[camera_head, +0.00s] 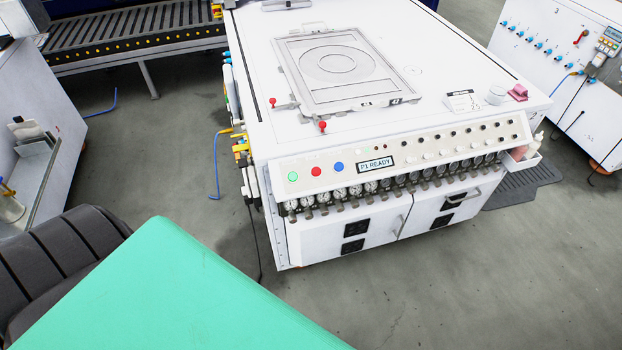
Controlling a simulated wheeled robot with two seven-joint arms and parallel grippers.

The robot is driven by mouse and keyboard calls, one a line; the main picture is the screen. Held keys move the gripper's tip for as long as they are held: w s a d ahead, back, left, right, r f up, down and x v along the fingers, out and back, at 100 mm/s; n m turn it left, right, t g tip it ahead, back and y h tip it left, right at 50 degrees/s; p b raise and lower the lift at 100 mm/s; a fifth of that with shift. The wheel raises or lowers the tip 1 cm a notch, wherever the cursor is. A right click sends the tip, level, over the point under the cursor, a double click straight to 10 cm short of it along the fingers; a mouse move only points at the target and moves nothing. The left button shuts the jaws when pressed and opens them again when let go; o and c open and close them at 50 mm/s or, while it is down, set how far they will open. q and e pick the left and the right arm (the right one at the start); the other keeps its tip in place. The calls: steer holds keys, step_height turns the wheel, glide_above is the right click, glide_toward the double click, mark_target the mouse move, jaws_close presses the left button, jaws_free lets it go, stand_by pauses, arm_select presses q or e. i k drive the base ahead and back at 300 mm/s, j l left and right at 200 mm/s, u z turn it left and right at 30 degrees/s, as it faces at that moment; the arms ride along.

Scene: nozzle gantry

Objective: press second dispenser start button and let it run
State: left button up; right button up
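A white machine (430,225) stands in the middle. Its sloped front panel has a green button (292,177), a red button (316,171) and a blue button (338,167) at the left end. A small display (375,164) beside them reads "P1 READY". A row of small knobs runs along the panel to the right, with a row of gauges (354,191) below. I cannot tell from the markings which control is the second dispenser's start. Neither of my grippers is in view.
A framed plate (335,64) lies on the machine's top. A roller conveyor (130,25) is at the back left, a grey cabinet (50,95) at the left. Another white machine (540,45) with a keypad is at the right. The floor (440,300) in front is clear.

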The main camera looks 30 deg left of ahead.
mark_target(293, 176)
steer(key=u, duration=1.2)
